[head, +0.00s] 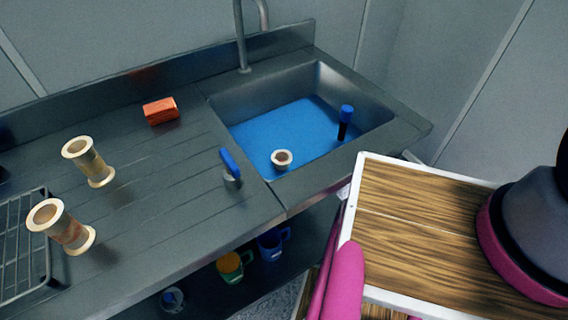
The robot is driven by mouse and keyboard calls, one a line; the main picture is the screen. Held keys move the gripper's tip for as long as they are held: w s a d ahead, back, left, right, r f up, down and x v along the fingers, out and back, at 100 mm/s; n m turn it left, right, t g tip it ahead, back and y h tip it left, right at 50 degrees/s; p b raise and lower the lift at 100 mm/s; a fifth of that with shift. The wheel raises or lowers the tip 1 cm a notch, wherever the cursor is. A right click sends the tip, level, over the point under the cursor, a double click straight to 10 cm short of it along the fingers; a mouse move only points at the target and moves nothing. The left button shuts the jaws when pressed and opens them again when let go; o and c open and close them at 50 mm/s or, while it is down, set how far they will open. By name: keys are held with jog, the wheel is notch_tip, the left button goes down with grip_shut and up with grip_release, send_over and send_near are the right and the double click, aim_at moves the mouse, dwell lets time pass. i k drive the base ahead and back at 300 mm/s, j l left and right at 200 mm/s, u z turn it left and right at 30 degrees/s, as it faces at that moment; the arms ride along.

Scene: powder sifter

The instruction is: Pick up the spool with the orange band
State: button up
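Two pale spools stand on the grey metal counter at the left. The nearer spool (66,230) has a brownish-orange middle and leans in the picture beside a wire rack. The farther spool (92,166) has a more yellow-tan middle. A small pale round piece (282,159), perhaps a third spool seen end-on, is in the sink; its band cannot be made out. Which spool has the orange band is hard to tell, though the nearer one looks most orange. My gripper's fingers cannot be seen. A dark rounded part with a magenta ring at the right looks like my arm.
The sink (391,118) has a blue floor and holds a blue-topped dark item (345,122). An orange block (160,110) and blue-handled item (231,165) are on the counter. The wire rack (22,245) is at left, a wooden board (420,210) at right. Mugs (232,266) stand below.

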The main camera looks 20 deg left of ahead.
aim_at(50, 217)
jog(key=k, duration=0.5)
jog(key=k+u, duration=0.15)
jog(key=u, duration=1.35)
jog(key=l+u, duration=0.25)
jog(key=u, duration=0.15)
jog(key=k+l+u, duration=0.1)
jog(key=l+u, duration=0.15)
jog(key=u, duration=0.15)
jog(key=k+l+u, duration=0.1)
jog(key=l+u, duration=0.15)
jog(key=u, duration=0.15)
